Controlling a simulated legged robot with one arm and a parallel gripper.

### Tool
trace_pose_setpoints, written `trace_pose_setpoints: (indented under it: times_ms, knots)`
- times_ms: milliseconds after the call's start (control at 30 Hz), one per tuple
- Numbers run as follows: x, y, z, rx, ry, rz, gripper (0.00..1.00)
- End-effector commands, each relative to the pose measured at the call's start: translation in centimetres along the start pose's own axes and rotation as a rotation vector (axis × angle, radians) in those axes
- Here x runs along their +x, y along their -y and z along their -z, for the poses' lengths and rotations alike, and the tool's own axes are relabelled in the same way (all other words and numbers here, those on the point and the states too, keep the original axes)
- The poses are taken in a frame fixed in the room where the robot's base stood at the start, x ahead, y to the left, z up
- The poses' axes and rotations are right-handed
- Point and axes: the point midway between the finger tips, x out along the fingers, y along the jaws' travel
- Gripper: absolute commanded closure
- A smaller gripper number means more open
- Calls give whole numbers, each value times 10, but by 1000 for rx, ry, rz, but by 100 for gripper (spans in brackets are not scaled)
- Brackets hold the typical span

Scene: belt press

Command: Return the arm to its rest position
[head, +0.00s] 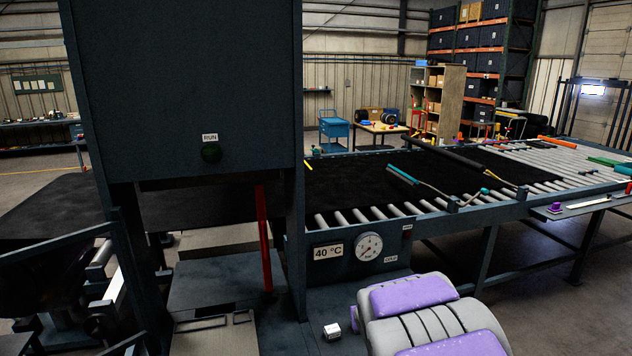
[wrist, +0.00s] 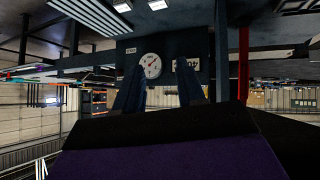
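My arm (head: 432,318) shows at the bottom of the head view as grey and purple padded links, low in front of the press. My gripper's fingers are not seen in the head view. In the wrist view my gripper (wrist: 159,68) has its two dark fingers well apart, with nothing visible between them. The wrist picture is upside down. The press panel stands beyond the fingers, with its round gauge (wrist: 150,65) and 40 °C label (wrist: 186,65). I see no contact between the fingers and the panel.
The dark press frame (head: 190,80) stands close at left, with a red bar (head: 264,240) below its housing. The roller conveyor (head: 540,165) with a black belt (head: 340,180) runs to the right. A small white block (head: 332,331) sits beside my arm. Open floor (head: 540,300) lies at lower right.

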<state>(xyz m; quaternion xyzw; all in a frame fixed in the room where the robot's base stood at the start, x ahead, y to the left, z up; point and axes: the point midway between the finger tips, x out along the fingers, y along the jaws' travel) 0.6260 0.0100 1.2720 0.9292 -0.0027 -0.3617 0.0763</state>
Motion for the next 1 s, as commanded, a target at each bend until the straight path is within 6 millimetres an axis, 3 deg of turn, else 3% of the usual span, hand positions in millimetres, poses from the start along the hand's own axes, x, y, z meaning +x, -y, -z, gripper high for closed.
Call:
trace_pose_setpoints:
  times_ms: [133,333,467,700,833,1000]
  knots:
    - [-36,-24,-58,41,159,-62,61]
    - [-96,-36,-145,89,393,-82,61]
    - [-139,-29,-203,112,545,-62,61]
    - [-219,1,-307,119,812,33,61]
    - [-252,16,-346,110,917,87,61]
    - [-273,24,-368,100,980,122,61]
